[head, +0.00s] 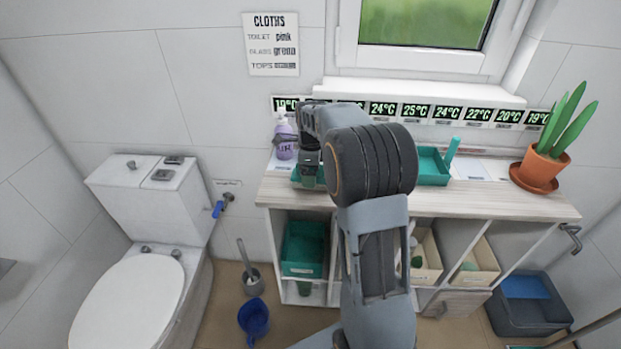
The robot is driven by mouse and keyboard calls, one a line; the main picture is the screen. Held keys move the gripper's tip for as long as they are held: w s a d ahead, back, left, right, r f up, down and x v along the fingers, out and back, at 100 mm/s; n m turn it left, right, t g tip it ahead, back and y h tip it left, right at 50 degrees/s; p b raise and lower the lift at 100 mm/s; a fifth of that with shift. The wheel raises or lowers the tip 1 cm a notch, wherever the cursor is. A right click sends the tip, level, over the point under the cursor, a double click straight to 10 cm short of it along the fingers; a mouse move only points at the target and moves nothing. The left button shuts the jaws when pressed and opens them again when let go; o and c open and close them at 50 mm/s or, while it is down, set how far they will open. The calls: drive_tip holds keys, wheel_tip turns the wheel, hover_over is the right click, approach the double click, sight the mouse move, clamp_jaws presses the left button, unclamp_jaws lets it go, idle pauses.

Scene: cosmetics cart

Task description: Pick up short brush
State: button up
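My gripper (309,170) points down over the left end of the pale wooden counter (474,198). Its fingers are small and dark here, and I cannot tell whether they are open or shut, or whether anything is between them. A teal tray (296,181) lies under or just behind it, mostly hidden by the gripper. I cannot make out a short brush on the counter; my arm covers much of its middle. A grey handled thing like a toilet brush (244,256) stands in a holder (253,284) on the floor.
A purple pump bottle (285,139) stands close behind my gripper. Another teal tray (432,168) with an upright teal handle and a potted plant (544,164) are on the counter to the right. A toilet (130,303), blue dustpan-like item (254,316) and dark bin (528,308) stand around it.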

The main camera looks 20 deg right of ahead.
drive_tip(key=shift+f, duration=0.35)
drive_tip(key=c, duration=1.1)
